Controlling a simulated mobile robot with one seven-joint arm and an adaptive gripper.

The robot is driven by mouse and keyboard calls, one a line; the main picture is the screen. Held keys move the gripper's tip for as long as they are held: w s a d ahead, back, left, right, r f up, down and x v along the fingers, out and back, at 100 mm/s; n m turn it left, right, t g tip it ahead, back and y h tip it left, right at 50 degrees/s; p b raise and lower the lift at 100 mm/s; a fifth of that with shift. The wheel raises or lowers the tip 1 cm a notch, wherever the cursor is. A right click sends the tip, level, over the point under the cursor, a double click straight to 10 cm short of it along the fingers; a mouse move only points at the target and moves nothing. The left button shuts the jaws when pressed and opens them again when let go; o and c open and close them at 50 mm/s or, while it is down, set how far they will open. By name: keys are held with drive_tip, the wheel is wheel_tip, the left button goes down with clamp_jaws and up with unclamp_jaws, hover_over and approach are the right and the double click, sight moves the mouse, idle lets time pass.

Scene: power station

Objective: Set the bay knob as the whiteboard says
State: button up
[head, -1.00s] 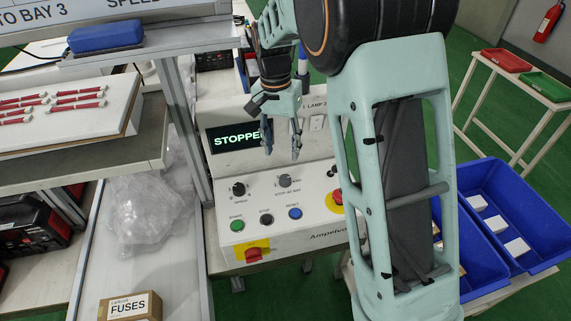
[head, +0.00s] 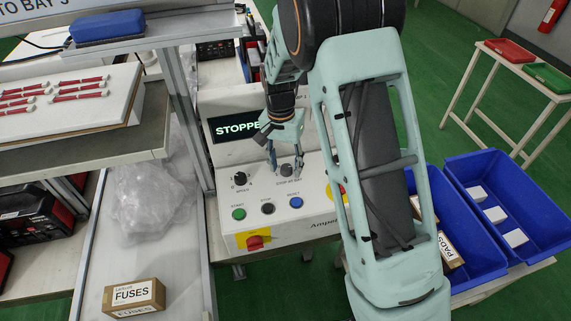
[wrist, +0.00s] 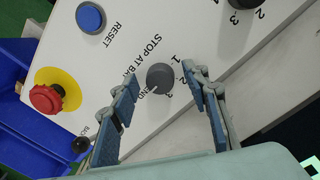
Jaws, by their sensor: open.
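The bay knob (wrist: 160,77) is a dark grey round dial labelled STOP AT BAY on the white console. In the wrist view its pale pointer mark seems to face the END label at its lower left; the numbers run along its right side. My gripper (wrist: 161,80) is open, with one blue-padded finger on each side of the knob and gaps left; contact does not show. In the head view my gripper (head: 286,170) is down over the knob, partly hiding it. The whiteboard (head: 35,18) is cut off at the top left; "TO BAY 3" is partly readable.
The speed knob (head: 240,178), green start (head: 239,213), black stop (head: 267,208) and blue reset button (head: 296,202) are close by. A red emergency button (wrist: 46,98) and an upright post (head: 190,120) flank the panel.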

drive_tip(key=c, duration=1.2)
drive_tip(key=shift+o, duration=0.2)
drive_tip(key=shift+n, duration=0.3)
drive_tip(key=n+b, duration=0.2)
drive_tip(key=n, duration=0.2)
drive_tip(key=shift+d+n, duration=0.1)
drive_tip(key=shift+n, duration=0.3)
drive_tip(key=n+b, duration=0.1)
drive_tip(key=n, duration=0.5)
drive_tip(key=shift+t, duration=0.3)
drive_tip(key=shift+n, duration=0.3)
drive_tip(key=o, duration=1.2)
drive_tip(key=shift+c, duration=0.2)
